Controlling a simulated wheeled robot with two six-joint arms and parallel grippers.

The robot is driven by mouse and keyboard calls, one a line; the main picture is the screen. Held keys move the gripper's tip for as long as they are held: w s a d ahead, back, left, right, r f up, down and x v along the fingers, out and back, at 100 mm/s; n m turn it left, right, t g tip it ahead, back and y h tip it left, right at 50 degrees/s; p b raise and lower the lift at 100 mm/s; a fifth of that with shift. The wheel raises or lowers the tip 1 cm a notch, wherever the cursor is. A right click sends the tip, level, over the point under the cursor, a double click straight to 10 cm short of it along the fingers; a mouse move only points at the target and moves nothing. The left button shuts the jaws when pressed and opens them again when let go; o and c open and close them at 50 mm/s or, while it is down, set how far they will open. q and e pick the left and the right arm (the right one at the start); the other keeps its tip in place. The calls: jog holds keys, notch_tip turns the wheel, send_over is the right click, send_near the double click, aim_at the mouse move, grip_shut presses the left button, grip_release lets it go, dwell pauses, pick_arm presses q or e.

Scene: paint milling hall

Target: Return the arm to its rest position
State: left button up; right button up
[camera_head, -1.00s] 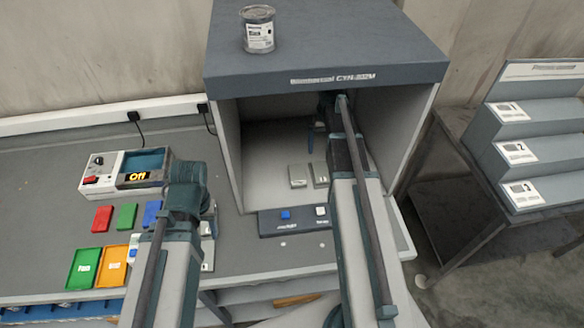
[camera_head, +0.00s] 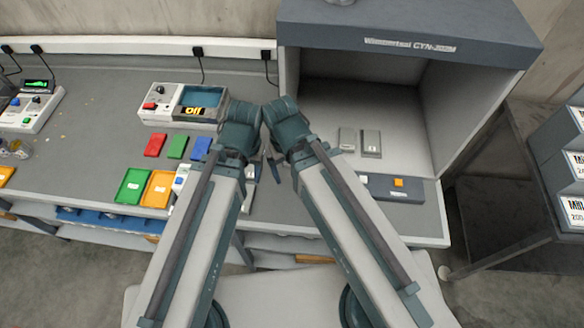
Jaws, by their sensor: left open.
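My left arm comes in from the lower left and bends at its wrist near the bench's middle. The left gripper (camera_head: 264,166) is small and partly hidden by the wrists; its dark fingers look apart, with nothing seen between them. My right arm (camera_head: 350,215) comes in from the lower right, its wrist beside the left one. The right gripper's fingers are hidden or cannot be made out. Both arms are outside the grey cabinet (camera_head: 410,32), in front of its left side.
Two grey blocks (camera_head: 371,144) stand in the open cabinet. A panel (camera_head: 420,190) with an orange button lies at its front. Left are a device reading Off (camera_head: 157,105), red (camera_head: 155,145), green and blue blocks, and green (camera_head: 133,186) and orange trays. A stepped rack (camera_head: 562,135) is right.

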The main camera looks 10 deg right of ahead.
pick_arm(q)
notch_tip(320, 180, down, 6)
jog(key=b, duration=0.5)
jog(key=shift+r+b, duration=0.2)
jog(key=shift+b, duration=0.1)
pick_arm(e)
notch_tip(320, 180, down, 6)
jog(key=shift+r, duration=0.2)
dwell(0.3)
